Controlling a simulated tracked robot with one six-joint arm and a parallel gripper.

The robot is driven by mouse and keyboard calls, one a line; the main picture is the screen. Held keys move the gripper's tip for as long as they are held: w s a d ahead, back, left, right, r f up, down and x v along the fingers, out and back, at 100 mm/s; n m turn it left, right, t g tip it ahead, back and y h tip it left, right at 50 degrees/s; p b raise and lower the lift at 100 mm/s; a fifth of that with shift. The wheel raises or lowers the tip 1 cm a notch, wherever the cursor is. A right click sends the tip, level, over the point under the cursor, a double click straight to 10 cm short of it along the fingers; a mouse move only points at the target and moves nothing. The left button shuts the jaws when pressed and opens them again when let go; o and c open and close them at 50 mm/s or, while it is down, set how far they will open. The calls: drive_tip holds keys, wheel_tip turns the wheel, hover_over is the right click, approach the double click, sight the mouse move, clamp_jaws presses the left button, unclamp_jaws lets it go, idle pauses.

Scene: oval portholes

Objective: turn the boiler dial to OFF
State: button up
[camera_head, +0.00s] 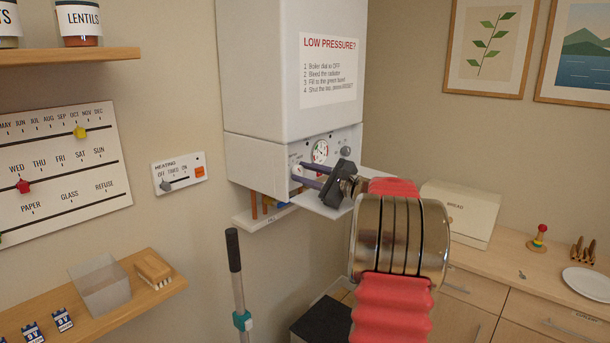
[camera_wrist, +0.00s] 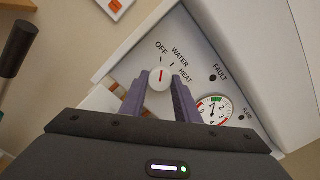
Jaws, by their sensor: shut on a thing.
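The white boiler dial (camera_wrist: 160,78) is on the control panel (camera_wrist: 215,45) under the boiler. In the wrist view it sits between the purple fingers of my gripper (camera_wrist: 161,83), which are shut on it. The dial's red mark points up in that picture, towards the OFF and WATER labels; I cannot tell exactly which one it lines up with. In the head view my gripper (camera_head: 299,175) reaches the panel's left part, and its fingers mostly hide the dial.
A pressure gauge (camera_wrist: 214,109) is close to the right finger. The open panel flap (camera_head: 333,203) lies below my gripper. A heating switch plate (camera_head: 179,173) is on the wall to the left. A grey pole with a dark handle (camera_head: 234,252) stands in front of the wall.

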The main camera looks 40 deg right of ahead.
drive_tip(key=shift+n, duration=0.6)
drive_tip(key=shift+a+f, duration=0.1)
drive_tip(key=o, duration=1)
drive_tip(key=shift+o, duration=0.2)
drive_tip(key=s, duration=0.4)
drive_tip(key=s+d, duration=0.1)
drive_tip(key=s, duration=0.8)
drive_tip(key=shift+s+d, duration=0.15)
drive_tip(key=shift+s, duration=0.2)
